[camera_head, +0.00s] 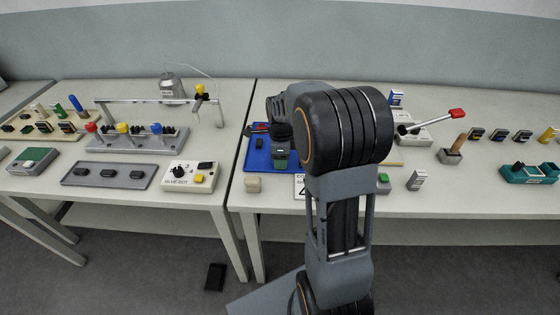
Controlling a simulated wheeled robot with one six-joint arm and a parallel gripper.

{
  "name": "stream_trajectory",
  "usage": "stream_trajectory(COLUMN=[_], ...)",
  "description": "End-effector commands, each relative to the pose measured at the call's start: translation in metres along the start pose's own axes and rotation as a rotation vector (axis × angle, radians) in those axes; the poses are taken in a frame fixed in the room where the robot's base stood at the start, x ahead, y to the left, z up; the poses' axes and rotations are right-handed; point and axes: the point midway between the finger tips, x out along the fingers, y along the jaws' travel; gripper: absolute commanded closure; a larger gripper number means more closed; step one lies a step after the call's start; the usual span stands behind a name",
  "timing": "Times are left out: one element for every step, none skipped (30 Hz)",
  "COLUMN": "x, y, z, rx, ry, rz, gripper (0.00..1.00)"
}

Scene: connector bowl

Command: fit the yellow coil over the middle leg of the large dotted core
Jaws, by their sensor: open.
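My gripper (281,157) points down over the blue tray (256,160), right of the picture's middle-left, and is seen small and partly behind my own arm. Its fingers are hard to make out. I cannot pick out the yellow coil or the large dotted core for sure; my arm hides part of the tray and of the table behind it. A red and dark item (257,129) lies at the tray's back left.
A grey rack (130,142) with red, yellow and blue tops, a grey tray (107,184) with dark parts and a white glue box (191,178) stand left. A red-handled lever (456,113) and teal fixture (528,175) stand right. A beige block (253,184) sits before the blue tray.

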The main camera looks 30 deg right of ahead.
Motion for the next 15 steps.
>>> stream_trajectory(x=[-0.0001,-0.0001,-0.0001,-0.0001,-0.0002,-0.0002,-0.0002,-0.0002,-0.0002,-0.0002,-0.0002,-0.0003,-0.0003,-0.0003,-0.0003], y=[0.0,0.0,0.0,0.0,0.0,0.0,0.0,0.0,0.0001,0.0,0.0,0.0,0.0,0.0,0.0], z=[0.0,0.0,0.0,0.0,0.0,0.0,0.0,0.0,0.0,0.0,0.0,0.0,0.0,0.0,0.0], rx=[0.0,0.0,0.0,0.0,0.0,0.0,0.0,0.0,0.0,0.0,0.0,0.0,0.0,0.0,0.0], ry=[0.0,0.0,0.0,0.0,0.0,0.0,0.0,0.0,0.0,0.0,0.0,0.0,0.0,0.0,0.0], rz=[0.0,0.0,0.0,0.0,0.0,0.0,0.0,0.0,0.0,0.0,0.0,0.0,0.0,0.0,0.0], gripper=[0.5,0.53,0.57,0.59,0.62,0.66,0.69,0.72,0.76,0.79,0.81,0.85,0.85,0.85,0.85])
